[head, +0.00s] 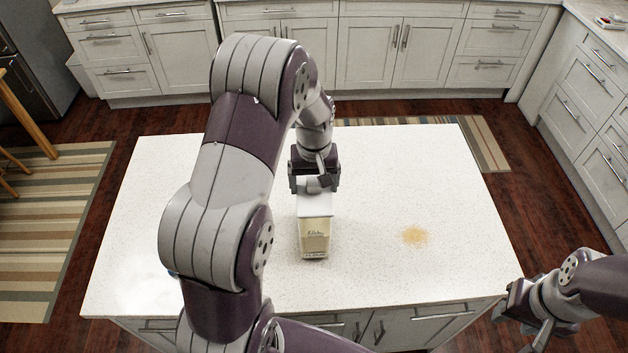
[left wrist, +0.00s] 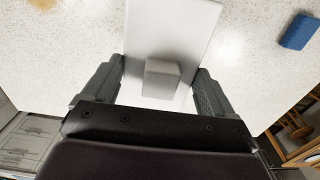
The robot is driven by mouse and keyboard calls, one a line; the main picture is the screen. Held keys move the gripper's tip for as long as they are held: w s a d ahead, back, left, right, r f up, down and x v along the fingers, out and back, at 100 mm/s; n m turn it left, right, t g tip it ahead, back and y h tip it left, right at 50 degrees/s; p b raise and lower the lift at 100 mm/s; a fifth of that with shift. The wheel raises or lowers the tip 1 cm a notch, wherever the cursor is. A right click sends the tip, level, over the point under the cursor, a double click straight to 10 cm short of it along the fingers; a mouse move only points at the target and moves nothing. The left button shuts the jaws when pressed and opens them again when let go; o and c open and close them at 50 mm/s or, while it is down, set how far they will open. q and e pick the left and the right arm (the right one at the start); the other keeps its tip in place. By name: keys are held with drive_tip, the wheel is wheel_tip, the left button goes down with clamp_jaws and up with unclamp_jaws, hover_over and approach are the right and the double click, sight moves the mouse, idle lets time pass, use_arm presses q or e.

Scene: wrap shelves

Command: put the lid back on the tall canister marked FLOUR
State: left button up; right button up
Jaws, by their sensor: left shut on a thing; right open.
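The tall canister (head: 315,238) stands upright on the white counter, clear-walled with pale contents; its label is too small to read. The white lid (head: 316,206) is at the canister's top; I cannot tell whether it is fully seated. My left gripper (head: 317,184) is above it, shut on the lid's knob. In the left wrist view the lid (left wrist: 163,25) is a flat white plate, with its block-shaped knob (left wrist: 161,80) between the fingers. The lid hides the canister there. My right gripper (head: 512,315) is open and empty, off the counter's right front corner.
A tan powder spill (head: 415,236) lies on the counter (head: 400,180) right of the canister. A blue sponge (left wrist: 299,32) lies on the counter, mostly hidden by my left arm in the head view. The counter's right side is otherwise clear.

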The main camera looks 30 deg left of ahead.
sight(314, 180)
use_arm(q)
drive_tip(key=shift+f, duration=0.1)
drive_tip(key=o, duration=0.9)
drive_tip(key=shift+c, duration=0.2)
wheel_tip(314, 180, up, 7)
drive_tip(key=p, duration=0.6)
